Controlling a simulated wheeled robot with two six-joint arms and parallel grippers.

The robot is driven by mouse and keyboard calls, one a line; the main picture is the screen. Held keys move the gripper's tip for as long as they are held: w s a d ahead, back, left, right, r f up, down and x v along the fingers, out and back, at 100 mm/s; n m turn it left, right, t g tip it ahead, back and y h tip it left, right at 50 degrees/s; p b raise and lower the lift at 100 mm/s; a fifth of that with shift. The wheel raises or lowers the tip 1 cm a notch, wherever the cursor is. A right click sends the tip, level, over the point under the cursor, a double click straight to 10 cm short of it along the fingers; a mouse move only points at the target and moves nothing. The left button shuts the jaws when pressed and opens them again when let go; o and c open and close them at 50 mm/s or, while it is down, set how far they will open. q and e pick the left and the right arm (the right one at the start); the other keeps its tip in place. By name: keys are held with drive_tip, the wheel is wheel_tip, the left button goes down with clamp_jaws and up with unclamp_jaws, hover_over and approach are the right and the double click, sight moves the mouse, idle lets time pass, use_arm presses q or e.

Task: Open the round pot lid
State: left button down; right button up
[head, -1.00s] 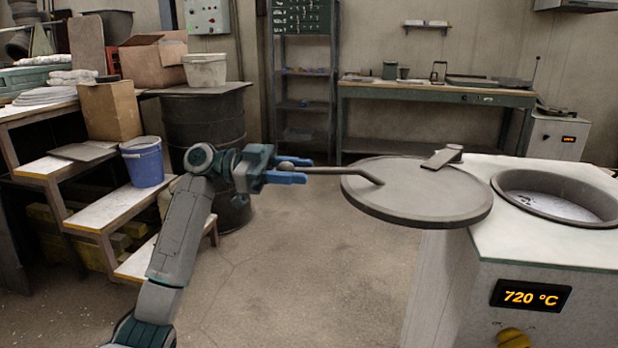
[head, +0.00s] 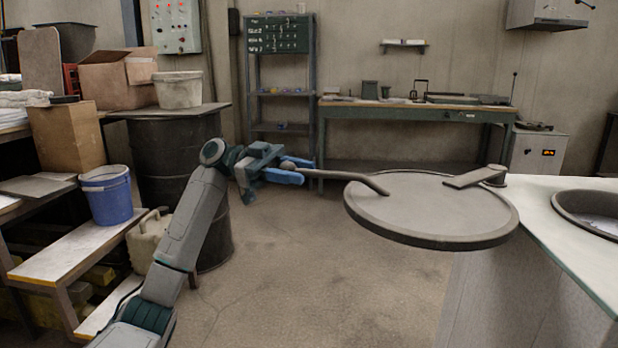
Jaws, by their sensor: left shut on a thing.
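The round grey lid (head: 435,207) lies flat and level at the right of centre in the head view, swung out to the left of the furnace pot (head: 590,212). A hinge arm (head: 476,178) joins its far right side to a pivot at the furnace top. The pot's opening is uncovered and cut by the right picture edge. The lid's long bent handle (head: 340,176) points left. My left gripper (head: 292,172) is shut on the end of this handle, with its blue fingers around it. My right gripper is not in view.
The white furnace top (head: 560,240) fills the lower right. A blue bucket (head: 106,195) stands on steps at the left, beside a dark drum (head: 175,160). A workbench (head: 420,112) stands along the back wall. The floor in the middle is clear.

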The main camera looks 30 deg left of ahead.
use_arm(q)
drive_tip(key=shift+w+a+f, duration=0.1)
drive_tip(key=shift+w+a, duration=0.15)
drive_tip(key=c, duration=1)
unclamp_jaws()
drive_tip(key=a, duration=1)
drive_tip(key=shift+s+a+p, duration=0.2)
drive_tip(key=shift+a+p, duration=0.15)
